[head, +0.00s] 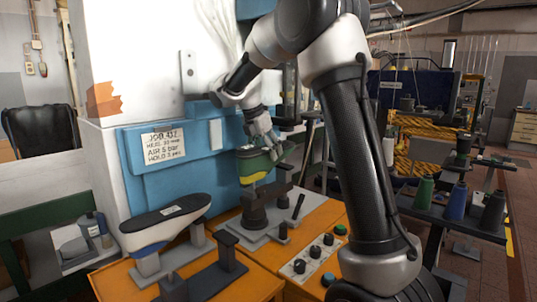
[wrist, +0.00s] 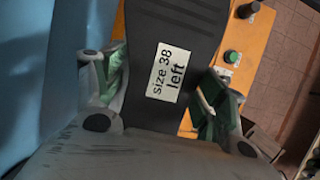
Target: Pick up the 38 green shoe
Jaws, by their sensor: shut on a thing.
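The green shoe (head: 254,168) is a last with a dark top and a yellowish lower edge, in the middle of the head view. It is partly hidden by my gripper (head: 263,140), which is shut on it from above. In the wrist view its dark top (wrist: 190,25) carries a white label (wrist: 168,72) reading "size 38 left". The fingers of my gripper (wrist: 165,105) press on its green sides. A dark stand (head: 256,212) is right below it; I cannot tell whether they touch.
Another last (head: 165,222), dark-topped with white and blue sides, rests on a stand at the left of the orange bench (head: 255,285). A blue and white machine (head: 190,172) rises close behind. Knobs (head: 315,253) line the bench's right side. Thread cones (head: 457,200) stand farther right.

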